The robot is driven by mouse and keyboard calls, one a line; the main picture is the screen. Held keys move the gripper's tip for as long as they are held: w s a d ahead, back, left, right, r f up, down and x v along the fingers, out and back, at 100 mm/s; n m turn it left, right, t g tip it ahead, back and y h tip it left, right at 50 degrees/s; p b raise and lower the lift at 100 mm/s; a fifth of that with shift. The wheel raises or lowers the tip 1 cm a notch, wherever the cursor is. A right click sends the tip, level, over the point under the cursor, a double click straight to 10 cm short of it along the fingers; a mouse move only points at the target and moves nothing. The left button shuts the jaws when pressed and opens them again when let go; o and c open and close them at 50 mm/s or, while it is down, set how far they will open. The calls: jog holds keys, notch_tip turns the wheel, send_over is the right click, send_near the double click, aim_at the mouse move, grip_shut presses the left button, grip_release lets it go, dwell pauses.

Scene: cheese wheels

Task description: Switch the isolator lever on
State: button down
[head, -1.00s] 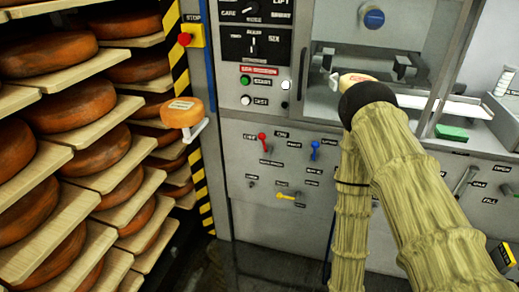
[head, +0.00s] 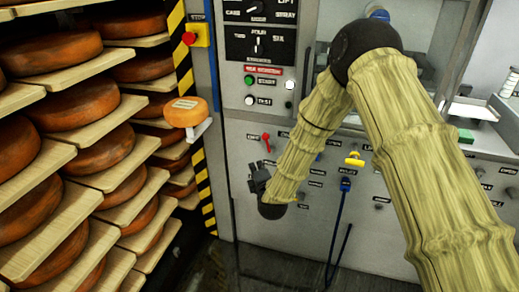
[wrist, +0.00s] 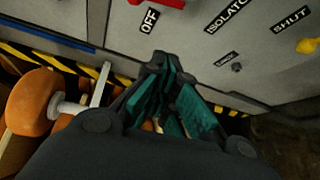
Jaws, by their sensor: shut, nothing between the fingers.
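The red lever (head: 266,142) is on the grey panel, left of my arm. In the wrist view a red part (wrist: 157,4) is cut off by the top edge, beside labels reading OFF and ISOLATOR. My gripper (head: 258,177) is close to the panel, below and slightly left of the red lever and apart from it. In the wrist view my gripper (wrist: 161,66) has its dark fingers with teal pads drawn together, with nothing held. Whether the fingertips touch the panel cannot be told.
Cheese racks fill the left. A yellow handle (head: 354,159) and a blue lever (head: 345,185) are right of my forearm. A yellow knob (wrist: 308,46) shows in the wrist view.

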jog(key=w+d+r+p, duration=0.1)
jog(key=w+p, duration=0.2)
jog(key=w, duration=0.7)
jog(key=shift+w+r+n+t, duration=0.15)
jog(key=shift+r+n+t, duration=0.1)
jog(key=shift+n+t, duration=0.05)
dwell(0.4)
jog(key=shift+d, duration=0.1)
jog(key=shift+f, duration=0.15)
